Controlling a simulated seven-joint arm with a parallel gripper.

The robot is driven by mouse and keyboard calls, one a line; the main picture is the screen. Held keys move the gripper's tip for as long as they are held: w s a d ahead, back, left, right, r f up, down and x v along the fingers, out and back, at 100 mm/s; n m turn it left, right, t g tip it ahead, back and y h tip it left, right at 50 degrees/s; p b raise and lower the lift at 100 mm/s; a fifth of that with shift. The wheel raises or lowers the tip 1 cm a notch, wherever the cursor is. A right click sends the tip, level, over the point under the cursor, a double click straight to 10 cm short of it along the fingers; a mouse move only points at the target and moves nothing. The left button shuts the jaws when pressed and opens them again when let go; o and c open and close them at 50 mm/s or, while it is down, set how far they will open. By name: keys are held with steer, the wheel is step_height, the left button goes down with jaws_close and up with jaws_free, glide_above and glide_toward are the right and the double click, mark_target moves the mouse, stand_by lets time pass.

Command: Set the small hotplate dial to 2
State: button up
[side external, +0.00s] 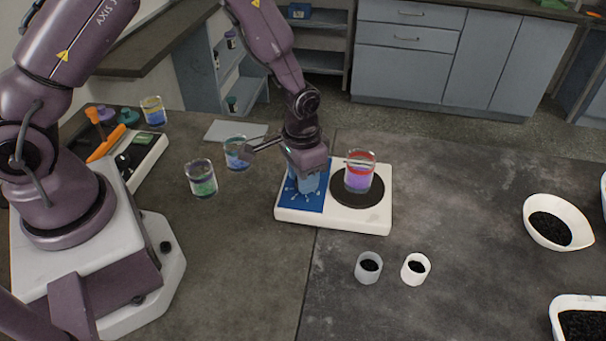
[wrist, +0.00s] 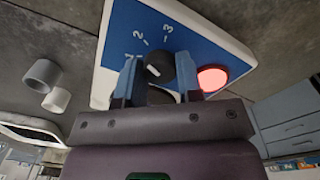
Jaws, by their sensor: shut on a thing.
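The hotplate has a white body (side external: 291,217) with a blue panel (side external: 318,200) on its left and a round black heating plate (side external: 365,199) on its right. In the wrist view the blue panel (wrist: 205,45) carries white numbers; 2 and 3 are readable. The black dial (wrist: 157,66) has a short white mark. I cannot tell exactly which number the mark points to. My gripper (side external: 308,187) points down over the blue panel. In the wrist view my gripper (wrist: 158,75) has one finger on each side of the dial and is shut on it. The fingers hide part of the scale.
A red light (wrist: 212,78) shows on the panel. Green (side external: 201,182) and blue (side external: 236,153) beakers stand left of the hotplate. White dishes of black grains (side external: 535,210) are at right.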

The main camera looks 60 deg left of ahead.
steer(key=o, duration=0.9)
steer(key=r, duration=1.3)
steer(key=shift+a, duration=0.25)
steer(key=s+a+r+t, duration=0.1)
steer(key=s+r+t, duration=0.1)
steer(key=s+r, duration=0.3)
steer(key=s+a+r+n+t, duration=0.1)
steer(key=s+r, duration=0.5)
steer(key=s+a+r+t, duration=0.1)
steer(key=s+r+t, duration=0.1)
steer(key=s+r, duration=0.4)
steer(key=shift+s+a+r+t, duration=0.1)
steer(key=shift+s+a+t, duration=0.1)
steer(key=shift+a+t, duration=0.1)
